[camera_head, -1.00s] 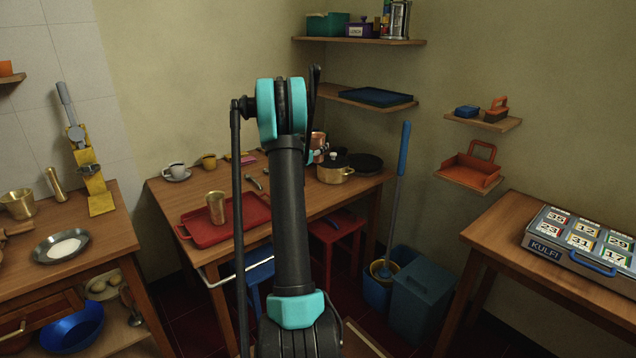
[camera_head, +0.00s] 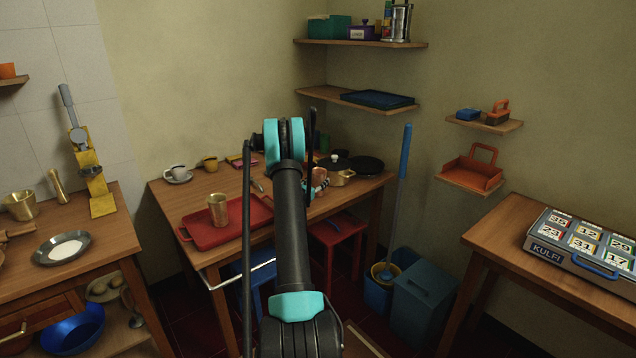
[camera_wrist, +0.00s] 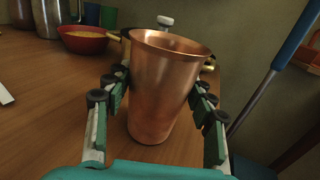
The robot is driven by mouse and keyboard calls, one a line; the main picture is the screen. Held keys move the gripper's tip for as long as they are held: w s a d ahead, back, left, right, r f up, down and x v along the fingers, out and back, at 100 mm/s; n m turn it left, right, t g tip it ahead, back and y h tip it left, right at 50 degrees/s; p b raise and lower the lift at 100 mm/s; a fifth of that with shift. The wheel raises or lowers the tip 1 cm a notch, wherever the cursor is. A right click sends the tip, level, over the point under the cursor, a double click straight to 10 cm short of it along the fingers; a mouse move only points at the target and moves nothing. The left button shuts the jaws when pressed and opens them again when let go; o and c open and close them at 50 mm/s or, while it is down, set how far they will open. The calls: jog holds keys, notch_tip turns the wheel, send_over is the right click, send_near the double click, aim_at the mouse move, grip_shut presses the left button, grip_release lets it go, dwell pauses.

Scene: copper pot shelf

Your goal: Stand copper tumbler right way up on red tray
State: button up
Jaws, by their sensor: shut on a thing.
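The copper tumbler (camera_wrist: 165,85) is between the two fingers of my gripper (camera_wrist: 158,105) in the wrist view, which are shut on its sides. Its wide open rim faces up and its narrower base is down, close to the wooden table; I cannot tell if it touches. In the head view the tumbler (camera_head: 320,177) shows only partly beside my arm, at the table's right part. The red tray (camera_head: 206,236) lies flat on the same table, left of my arm. A brass tumbler (camera_head: 217,208) stands upright on the tray.
A lidded brass pot (camera_head: 342,178) stands close behind the copper tumbler, with a dark pan (camera_head: 366,165) beside it. The tray's right part looks clear.

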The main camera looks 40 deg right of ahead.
jog(key=shift+f, duration=0.15)
jog(key=o, duration=1.3)
